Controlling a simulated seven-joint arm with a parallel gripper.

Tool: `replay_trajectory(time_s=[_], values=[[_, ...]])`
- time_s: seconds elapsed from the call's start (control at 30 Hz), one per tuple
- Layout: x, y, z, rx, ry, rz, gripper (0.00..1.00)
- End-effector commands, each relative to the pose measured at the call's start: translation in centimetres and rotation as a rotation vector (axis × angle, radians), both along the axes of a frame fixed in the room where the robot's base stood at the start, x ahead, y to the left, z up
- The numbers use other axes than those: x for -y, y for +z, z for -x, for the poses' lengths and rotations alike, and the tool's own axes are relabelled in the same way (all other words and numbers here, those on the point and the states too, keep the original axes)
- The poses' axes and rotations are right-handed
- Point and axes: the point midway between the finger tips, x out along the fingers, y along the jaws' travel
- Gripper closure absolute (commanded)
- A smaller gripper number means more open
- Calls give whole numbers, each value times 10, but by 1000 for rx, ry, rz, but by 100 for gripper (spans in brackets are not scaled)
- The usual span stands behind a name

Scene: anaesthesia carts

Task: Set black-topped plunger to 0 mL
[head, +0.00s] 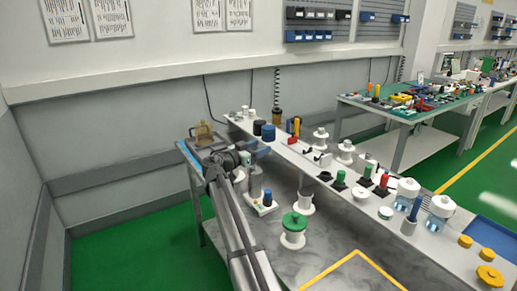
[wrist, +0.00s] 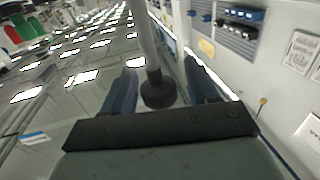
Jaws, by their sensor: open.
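In the wrist view, a black round plunger top (wrist: 158,90) sits on the end of a grey rod (wrist: 143,40). My gripper (wrist: 160,68) has one finger on each side of this top, and a gap shows between each finger and it. My gripper is open and holds nothing. In the head view my gripper (head: 250,156) is over the back left of the grey bench. The plunger cannot be made out there, and no scale marks can be read in either view.
A blue-topped white device (head: 264,204) and a green-topped white spool (head: 294,228) stand on the bench near my arm. A brass-coloured object (head: 203,133) is behind it. A white raised shelf (head: 300,156) with several small items runs along the right. A wall is behind.

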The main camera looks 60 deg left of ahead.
Motion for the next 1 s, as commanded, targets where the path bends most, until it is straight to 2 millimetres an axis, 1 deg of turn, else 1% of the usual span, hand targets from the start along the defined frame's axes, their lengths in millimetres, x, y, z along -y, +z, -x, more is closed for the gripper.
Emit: replay_trajectory(time_s=[0.1, 0.33, 0.37, 0.9, 0.97, 1.0], values=[[-1, 0, -3, 0, 0, 0, 41], [-1, 0, -3, 0, 0, 0, 41], [-1, 0, -3, 0, 0, 0, 43], [0, 0, -3, 0, 0, 0, 95], [0, 0, -3, 0, 0, 0, 100], [0, 0, -3, 0, 0, 0, 100]])
